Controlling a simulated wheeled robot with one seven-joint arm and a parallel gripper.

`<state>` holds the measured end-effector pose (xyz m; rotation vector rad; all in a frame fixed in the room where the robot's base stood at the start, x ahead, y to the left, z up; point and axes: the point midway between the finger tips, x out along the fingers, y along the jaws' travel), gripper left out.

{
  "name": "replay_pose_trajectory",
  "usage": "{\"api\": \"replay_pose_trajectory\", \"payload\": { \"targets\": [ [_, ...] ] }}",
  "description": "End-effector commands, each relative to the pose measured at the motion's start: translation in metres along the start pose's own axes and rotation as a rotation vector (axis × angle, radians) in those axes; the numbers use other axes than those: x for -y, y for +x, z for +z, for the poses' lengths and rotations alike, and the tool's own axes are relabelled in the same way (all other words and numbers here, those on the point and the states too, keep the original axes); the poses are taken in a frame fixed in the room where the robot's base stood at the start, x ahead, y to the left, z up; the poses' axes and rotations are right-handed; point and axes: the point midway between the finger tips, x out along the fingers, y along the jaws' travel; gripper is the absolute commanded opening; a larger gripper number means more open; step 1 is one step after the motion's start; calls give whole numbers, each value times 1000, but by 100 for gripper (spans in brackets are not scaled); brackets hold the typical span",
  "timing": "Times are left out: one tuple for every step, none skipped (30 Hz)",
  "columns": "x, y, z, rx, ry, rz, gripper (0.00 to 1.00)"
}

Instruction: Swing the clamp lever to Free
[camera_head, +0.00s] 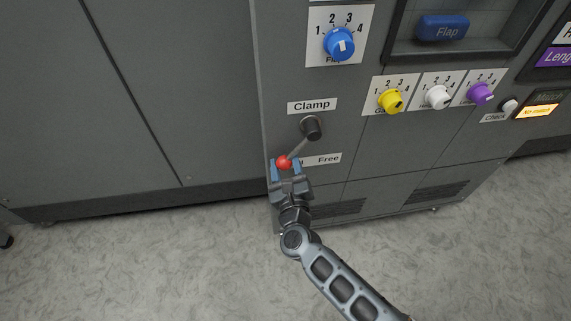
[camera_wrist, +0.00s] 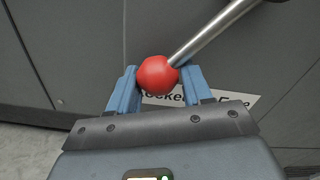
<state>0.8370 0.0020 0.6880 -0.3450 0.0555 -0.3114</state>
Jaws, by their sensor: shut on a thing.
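The clamp lever is a grey rod on a dark round hub (camera_head: 311,127) under the label "Clamp" (camera_head: 312,106). Its red ball knob (camera_head: 283,162) points down and to the left. In the wrist view the red knob (camera_wrist: 158,75) sits between the blue fingers, with the rod running up to the right. My gripper (camera_head: 285,168) is shut on the red knob. A label below the hub reads "Free" (camera_head: 328,159) at its right end; in the wrist view its left part, "Locked" (camera_wrist: 185,99), is partly hidden by the knob and a finger.
Above are a blue dial (camera_head: 339,43) and yellow (camera_head: 391,101), white (camera_head: 439,97) and purple (camera_head: 481,94) dials. A blue "Flap" piece (camera_head: 442,28) sits in a recess. Vents and grey floor (camera_head: 150,265) lie below; a plain panel stands left.

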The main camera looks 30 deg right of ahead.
Motion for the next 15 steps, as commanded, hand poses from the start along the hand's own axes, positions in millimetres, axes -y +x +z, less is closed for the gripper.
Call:
{"api": "replay_pose_trajectory", "payload": {
  "targets": [
    [0, 0, 0, 1, -1, 1, 22],
    [0, 0, 0, 1, -2, 1, 19],
    [0, 0, 1, 1, -2, 1, 16],
    [0, 0, 1, 1, -2, 1, 13],
    [0, 0, 1, 1, -2, 1, 10],
    [0, 0, 1, 2, -2, 1, 6],
    [-1, 0, 1, 2, -2, 1, 3],
    [-1, 0, 1, 2, -2, 1, 0],
    [-1, 0, 1, 2, -2, 1, 0],
    [-1, 0, 1, 2, -3, 1, 0],
    [-1, 0, 1, 2, -3, 1, 0],
    [-1, 0, 1, 3, -4, 1, 0],
    [-1, 0, 1, 3, -5, 2, 0],
    [0, 0, 1, 3, -7, 1, 0],
    [0, 0, 0, 3, -12, 1, 0]
  ]
}}
